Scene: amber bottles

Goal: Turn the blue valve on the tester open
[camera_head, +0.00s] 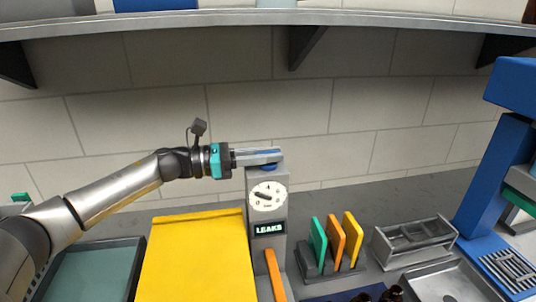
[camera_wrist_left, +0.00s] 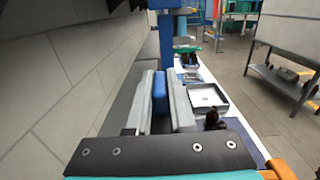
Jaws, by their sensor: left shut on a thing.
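The tester (camera_head: 280,208) is a grey column with a round white dial (camera_head: 268,196) and a lit display that reads "LEAKS". The blue valve (camera_head: 265,152) is on its top, mostly covered by my fingers. My left gripper (camera_head: 274,157) reaches in level from the left and is shut on the blue valve. In the left wrist view the valve's blue handle (camera_wrist_left: 160,92) lies between the two grey fingers, in line with them. My right gripper is not in view.
A yellow panel (camera_head: 195,260) and a teal-floored tray (camera_head: 95,272) lie left of the tester. A card rack (camera_head: 312,268), steel rack (camera_head: 415,245), steel tray (camera_head: 450,282) and blue press (camera_head: 490,180) are to the right. A shelf (camera_head: 230,18) runs above, against the wall.

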